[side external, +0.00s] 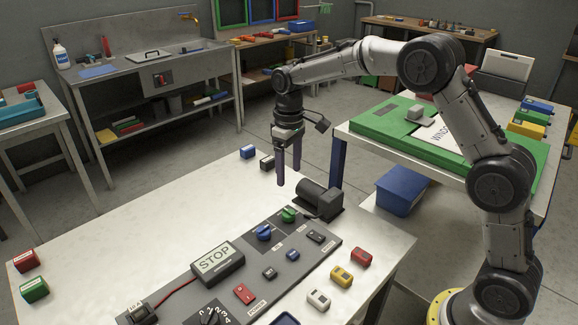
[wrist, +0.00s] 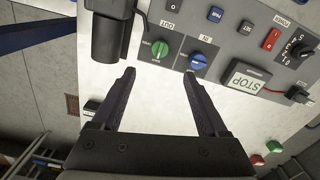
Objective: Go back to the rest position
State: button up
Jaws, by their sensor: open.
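My gripper (side external: 289,180) hangs over the far part of the white table (side external: 130,235), its two dark fingers pointing down, apart and empty. In the wrist view the gripper (wrist: 160,75) shows its fingers spread over bare white table top, with nothing between them. The grey control panel (side external: 215,272) lies on the table nearer the camera, apart from the fingers. It carries a green knob (side external: 288,215), a blue knob (side external: 264,233) and a black box labelled STOP (side external: 216,260). A dark cylindrical motor-like unit (side external: 318,198) sits at the panel's far right end, close to the gripper.
Blue (side external: 248,151) and black (side external: 267,162) blocks lie left of the gripper. Red (side external: 361,257), yellow (side external: 341,277) and white (side external: 318,300) blocks lie beside the panel. The air around the gripper is clear.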

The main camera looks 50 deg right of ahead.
jog(key=shift+r, duration=0.35)
jog(key=s+r+t, duration=0.4)
jog(key=s+r, duration=1)
jog(key=r, duration=0.2)
jog(key=s+m+t, duration=0.1)
jog(key=s, duration=0.9)
jog(key=s+f+m, duration=0.1)
jog(key=s+f, duration=0.7)
jog(key=shift+s+t, duration=0.3)
jog(key=shift+s, duration=0.1)
